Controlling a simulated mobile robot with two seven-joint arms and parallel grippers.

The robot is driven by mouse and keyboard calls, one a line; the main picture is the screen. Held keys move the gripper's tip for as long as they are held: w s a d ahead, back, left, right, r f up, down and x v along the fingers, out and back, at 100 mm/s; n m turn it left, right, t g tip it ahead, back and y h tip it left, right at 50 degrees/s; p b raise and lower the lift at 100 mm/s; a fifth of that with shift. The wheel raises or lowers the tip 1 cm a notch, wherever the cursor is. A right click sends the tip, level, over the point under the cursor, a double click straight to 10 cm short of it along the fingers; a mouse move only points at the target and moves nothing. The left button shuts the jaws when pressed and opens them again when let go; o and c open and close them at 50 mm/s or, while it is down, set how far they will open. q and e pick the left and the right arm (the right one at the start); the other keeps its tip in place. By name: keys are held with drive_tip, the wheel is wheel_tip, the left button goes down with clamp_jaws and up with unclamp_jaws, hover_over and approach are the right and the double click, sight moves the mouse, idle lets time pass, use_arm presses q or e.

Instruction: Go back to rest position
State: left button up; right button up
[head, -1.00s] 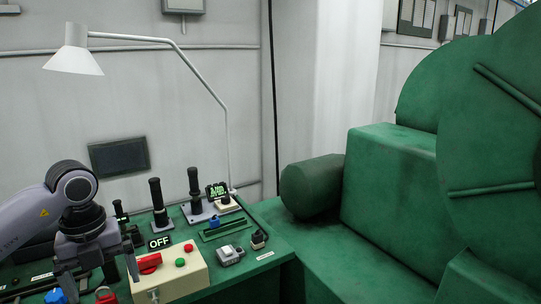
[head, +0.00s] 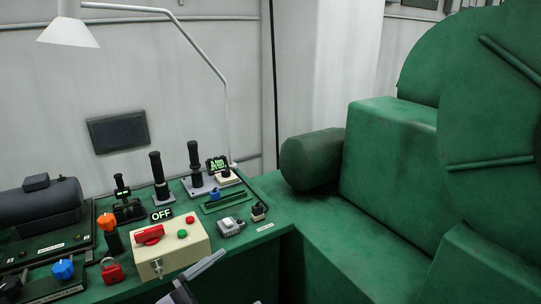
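Part of a grey gripper (head: 190,283), most likely my left one, shows at the bottom edge of the head view, in front of the beige control box. It is cut off by the frame. One long finger points up and right, and nothing is seen held, but I cannot tell whether it is open or shut. My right gripper is not in view. The green console (head: 240,242) carries the beige box (head: 185,250) with a red switch, a red button and a green button. An "OFF" sign (head: 162,214) stands behind the box.
An orange-topped knob (head: 107,221), a blue knob (head: 63,269) and a red padlock (head: 112,271) are at left, near a dark cylinder (head: 40,204). Black levers (head: 159,178) stand behind. A white lamp (head: 68,32) overhangs the console. Large green machinery (head: 395,155) fills the right.

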use_arm(q)
drive_tip(key=s+a+f+n+t+y, duration=0.35)
drive_tip(key=a+f+n+y, duration=0.55)
drive_tip(key=f+n+y, duration=0.45)
drive_tip(key=s+a+f+n+g+y, duration=0.2)
drive_tip(key=s+a+f+n+g, duration=0.1)
drive_tip(key=s+f, duration=0.7)
drive_tip(key=shift+a+f+n+g, duration=0.35)
drive_tip(key=shift+a+f+g, duration=0.3)
drive_tip(key=shift+f+g, duration=0.25)
